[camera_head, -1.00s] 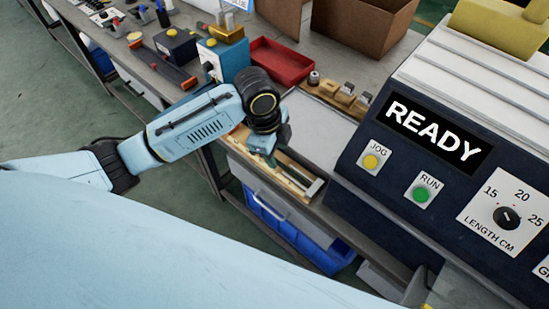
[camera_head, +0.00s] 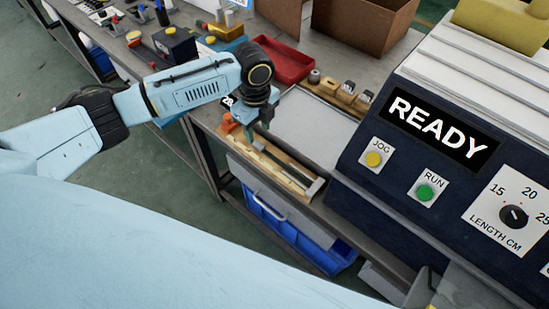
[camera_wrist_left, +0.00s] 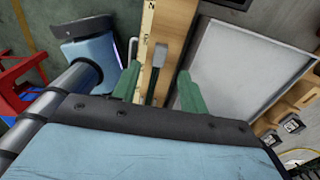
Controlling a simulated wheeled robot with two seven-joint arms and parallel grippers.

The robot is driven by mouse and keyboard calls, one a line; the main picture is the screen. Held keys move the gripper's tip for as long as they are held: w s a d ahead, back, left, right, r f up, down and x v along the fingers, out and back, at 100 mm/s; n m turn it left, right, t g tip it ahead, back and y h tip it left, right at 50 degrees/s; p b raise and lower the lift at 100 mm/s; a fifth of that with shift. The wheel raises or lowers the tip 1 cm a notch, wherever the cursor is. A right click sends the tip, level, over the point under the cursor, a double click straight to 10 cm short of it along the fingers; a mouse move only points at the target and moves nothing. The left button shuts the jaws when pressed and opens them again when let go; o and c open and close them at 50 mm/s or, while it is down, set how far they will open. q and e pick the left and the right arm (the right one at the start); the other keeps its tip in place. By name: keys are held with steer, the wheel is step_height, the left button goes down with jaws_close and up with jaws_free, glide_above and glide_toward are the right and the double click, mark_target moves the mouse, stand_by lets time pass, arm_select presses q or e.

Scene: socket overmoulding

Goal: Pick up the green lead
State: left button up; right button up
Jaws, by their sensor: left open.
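My left gripper (camera_head: 257,130) is open above the far end of a narrow wooden rack (camera_head: 277,172) on the bench edge. In the left wrist view, its two green fingers (camera_wrist_left: 158,71) point at the rack (camera_wrist_left: 151,37). A grey block-shaped end on a dark stem (camera_wrist_left: 160,56) shows between the fingers, with a gap on either side. I cannot tell whether it is part of the green lead or whether the fingers are level with it. No lead is clearly green in either view. My right gripper is not in view.
A pale flat panel (camera_head: 312,128) lies right of the rack, with a wooden block of small parts (camera_head: 350,104) behind it. A dark machine reading READY (camera_head: 345,165) stands at the right. A red tray (camera_head: 286,62) is behind; a blue crate (camera_head: 300,238) sits below.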

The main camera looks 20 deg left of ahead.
mark_target(259, 145)
arm_select(q)
step_height(259, 145, down, 5)
steer(key=shift+s+r+b, duration=0.1)
steer(key=shift+b, duration=0.45)
steer(key=shift+f, duration=0.25)
jaws_close()
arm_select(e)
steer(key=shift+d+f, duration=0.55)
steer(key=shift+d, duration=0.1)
